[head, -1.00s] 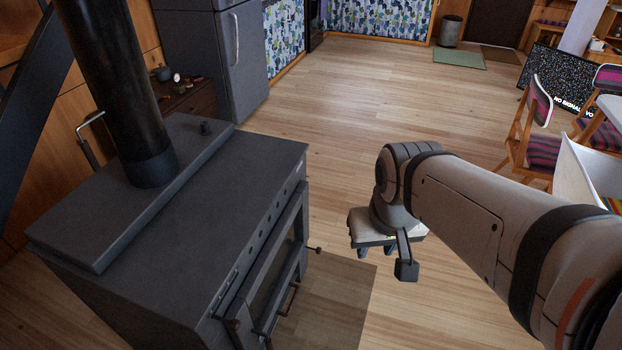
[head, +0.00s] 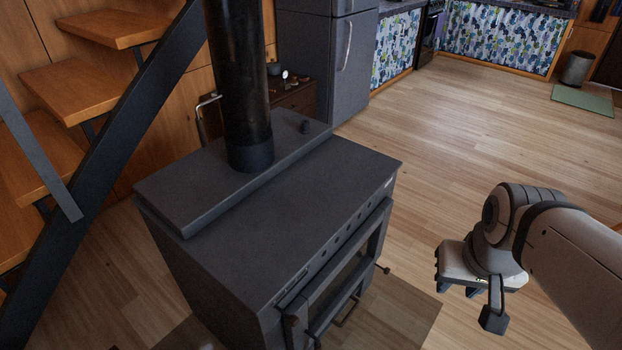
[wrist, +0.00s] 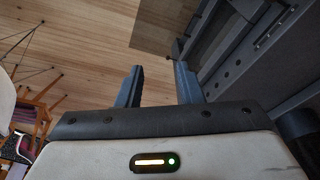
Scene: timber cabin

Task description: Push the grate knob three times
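The dark grey stove (head: 295,200) stands at the middle left of the head view. A small knob (head: 383,269) on a short rod sticks out from its front near the right end. Another short, dark knob (head: 304,127) stands on its top; I cannot tell for sure which one is the grate knob. My gripper (head: 458,287) is to the right of the stove, apart from it and from both knobs, above the floor. In the wrist view my gripper (wrist: 158,82) shows two fingers spread with nothing between them. The stove front (wrist: 245,60) is at the right there.
A black flue pipe (head: 238,85) rises from the stove. A dark floor plate (head: 405,310) lies before its door. Wooden stairs (head: 95,90) are at the left, a grey fridge (head: 345,70) behind. The wooden floor (head: 470,140) right of the stove is clear. Chairs (wrist: 32,110) show in the wrist view.

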